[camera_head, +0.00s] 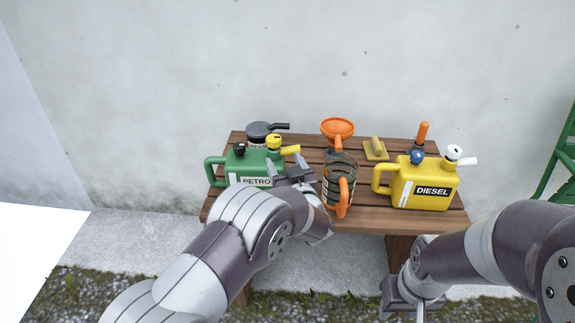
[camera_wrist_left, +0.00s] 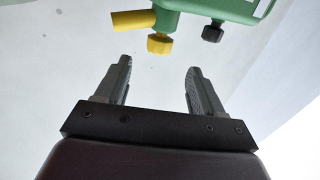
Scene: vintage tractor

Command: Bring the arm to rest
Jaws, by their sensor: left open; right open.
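My left gripper (camera_head: 285,170) is over the wooden table, close to the right side of the green petrol can (camera_head: 240,168). In the left wrist view the left gripper (camera_wrist_left: 158,85) has its jaws apart with nothing between them. The green can (camera_wrist_left: 213,8) shows at the top of that view with its yellow spout (camera_wrist_left: 133,19) and caps, beyond the fingertips. My right gripper (camera_head: 412,305) is low at the front right, below the table top, with its jaws apart and empty.
The wooden table (camera_head: 310,150) holds a dark pot (camera_head: 262,130), an orange funnel (camera_head: 338,128), a jug with an orange handle (camera_head: 342,185), a yellow brush-like item (camera_head: 375,150) and a yellow diesel can (camera_head: 420,185). A wall (camera_head: 300,60) stands behind. A green frame (camera_head: 562,150) is at right.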

